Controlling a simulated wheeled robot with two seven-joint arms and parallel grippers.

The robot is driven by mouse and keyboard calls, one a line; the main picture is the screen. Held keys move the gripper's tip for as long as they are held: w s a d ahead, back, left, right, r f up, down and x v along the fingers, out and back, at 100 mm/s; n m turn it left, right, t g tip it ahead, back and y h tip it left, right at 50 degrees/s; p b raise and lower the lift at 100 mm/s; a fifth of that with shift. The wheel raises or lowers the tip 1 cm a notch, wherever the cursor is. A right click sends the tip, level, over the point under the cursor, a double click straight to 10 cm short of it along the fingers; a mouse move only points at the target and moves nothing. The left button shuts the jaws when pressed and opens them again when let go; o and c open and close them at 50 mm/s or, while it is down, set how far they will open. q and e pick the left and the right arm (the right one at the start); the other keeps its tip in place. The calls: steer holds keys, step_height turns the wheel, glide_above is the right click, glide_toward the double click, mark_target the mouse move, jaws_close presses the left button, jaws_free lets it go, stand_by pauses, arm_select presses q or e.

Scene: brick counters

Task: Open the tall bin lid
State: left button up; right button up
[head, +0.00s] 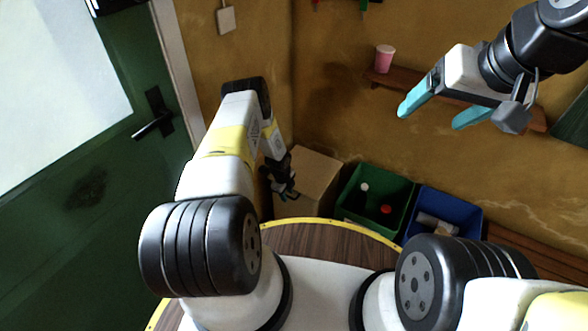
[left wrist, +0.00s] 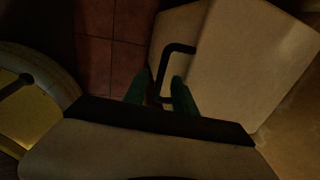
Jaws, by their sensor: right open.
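The tall bin (head: 312,170) is a tan box against the wall beyond my base in the head view. In the left wrist view the pale bin (left wrist: 240,60) fills the right side, with a dark bent handle (left wrist: 178,48) on it. My left gripper (head: 288,192) is down at the bin's left side. In the left wrist view its teal fingers (left wrist: 160,80) stand apart, with the handle's bar running between them. Whether they touch it is too dark to tell. The lid looks closed. My right gripper (head: 430,117) is open and empty, raised at the upper right.
A green bin (head: 350,205) and a blue bin (head: 467,208), both open with items inside, stand right of the tall bin. A pink cup (head: 384,58) sits on a wall shelf (head: 450,92). A green door (head: 110,200) is at left. Reddish tiles (left wrist: 110,45) cover the floor.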

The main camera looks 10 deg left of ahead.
arm_select(q)
jaws_close()
stand_by(1.3)
